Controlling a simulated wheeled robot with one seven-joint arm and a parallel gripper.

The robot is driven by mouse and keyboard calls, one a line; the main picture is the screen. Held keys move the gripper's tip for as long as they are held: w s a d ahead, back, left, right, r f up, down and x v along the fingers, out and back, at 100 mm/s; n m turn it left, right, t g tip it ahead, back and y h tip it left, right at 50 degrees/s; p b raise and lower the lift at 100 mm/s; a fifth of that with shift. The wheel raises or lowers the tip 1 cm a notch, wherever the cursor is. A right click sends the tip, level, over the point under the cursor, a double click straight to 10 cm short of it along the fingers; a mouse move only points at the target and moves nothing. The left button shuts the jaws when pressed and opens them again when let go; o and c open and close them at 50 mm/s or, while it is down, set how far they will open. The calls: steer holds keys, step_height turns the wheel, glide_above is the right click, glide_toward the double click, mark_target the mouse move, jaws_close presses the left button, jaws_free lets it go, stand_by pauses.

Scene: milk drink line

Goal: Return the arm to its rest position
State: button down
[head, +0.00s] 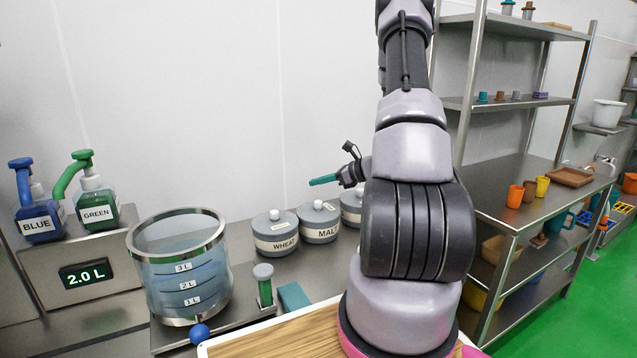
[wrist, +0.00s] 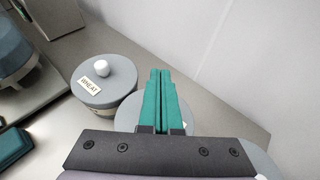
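My arm rises in front of the head camera and bends back down toward the counter. My gripper (head: 311,182) shows left of the arm in the head view, with teal fingers pointing left, above the canisters and apart from them. In the wrist view the two teal fingers of the gripper (wrist: 160,72) lie side by side, shut, with nothing held between them. Below them is a lidded canister (wrist: 128,113), partly hidden by the fingers. The WHEAT canister (wrist: 107,78) stands left of the fingers.
The WHEAT canister (head: 275,236) and MALT canister (head: 318,224) stand by the wall. A clear graduated vessel (head: 180,270) and BLUE (head: 38,222) and GREEN (head: 97,208) pump bottles stand left. A steel shelf (head: 530,200) with cups is right. Air above the counter's left is clear.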

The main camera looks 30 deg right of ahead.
mark_target(319, 201)
steer(key=shift+f, duration=0.1)
stand_by(0.3)
steer(key=shift+f, duration=2.65)
steer(key=shift+r, duration=0.1)
steer(key=shift+r, duration=3.45)
